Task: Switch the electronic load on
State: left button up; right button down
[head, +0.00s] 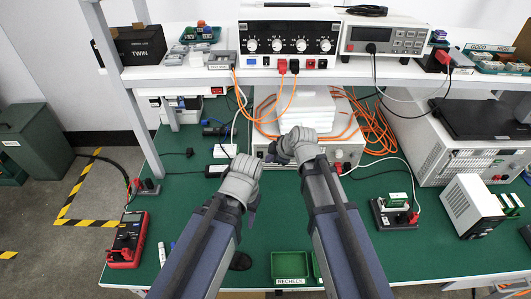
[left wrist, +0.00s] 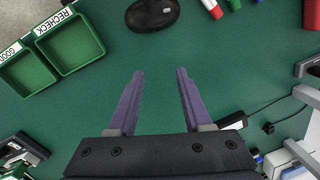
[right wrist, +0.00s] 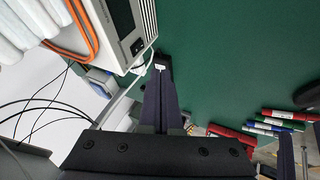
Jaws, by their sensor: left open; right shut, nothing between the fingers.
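A pale instrument (head: 345,154) with red terminals stands mid-bench beneath a white stack, in front of my right gripper (head: 275,155). My left gripper (left wrist: 160,75) is open and empty above the green mat, near a black mouse (left wrist: 152,14).
Orange cables (head: 372,125) lie behind and beside the instrument. A red multimeter (head: 128,240) is at left; green bins (head: 290,265) are at the front. A large white unit (head: 455,150) stands right. The shelf (head: 225,73) overhangs the back.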

pick_arm(q)
notch_tip(320, 180, up, 2)
jog(key=shift+r+p, duration=0.1)
jog(key=shift+p, duration=0.5)
pick_arm(e)
jog(key=v, duration=0.2)
jog(key=shift+s+d+r, duration=0.15)
jog(key=shift+r, duration=0.15)
